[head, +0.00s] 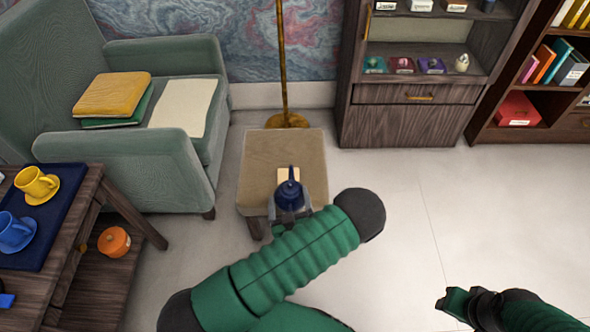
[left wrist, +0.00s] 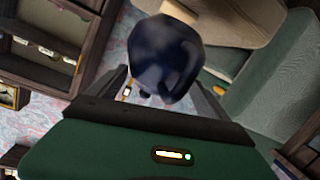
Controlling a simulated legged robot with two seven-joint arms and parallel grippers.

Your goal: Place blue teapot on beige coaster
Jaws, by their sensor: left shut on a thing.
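The blue teapot (head: 289,196) is between the fingers of my left gripper (head: 290,208), which is shut on it. It looks upright in the head view. In the left wrist view the dark blue teapot (left wrist: 166,60) fills the space between the fingers. The beige coaster (head: 288,174) lies on the small tan-topped table (head: 256,160). The teapot overlaps the coaster's near part in the head view and hides some of it. I cannot tell whether they touch. My right gripper (head: 452,303) is low at the right, away from the table; its jaw opening is unclear.
A brass lamp pole (head: 284,75) stands behind the small table. A dark side table (head: 50,285) with cups is at far left. Open floor (head: 400,220) lies to the right.

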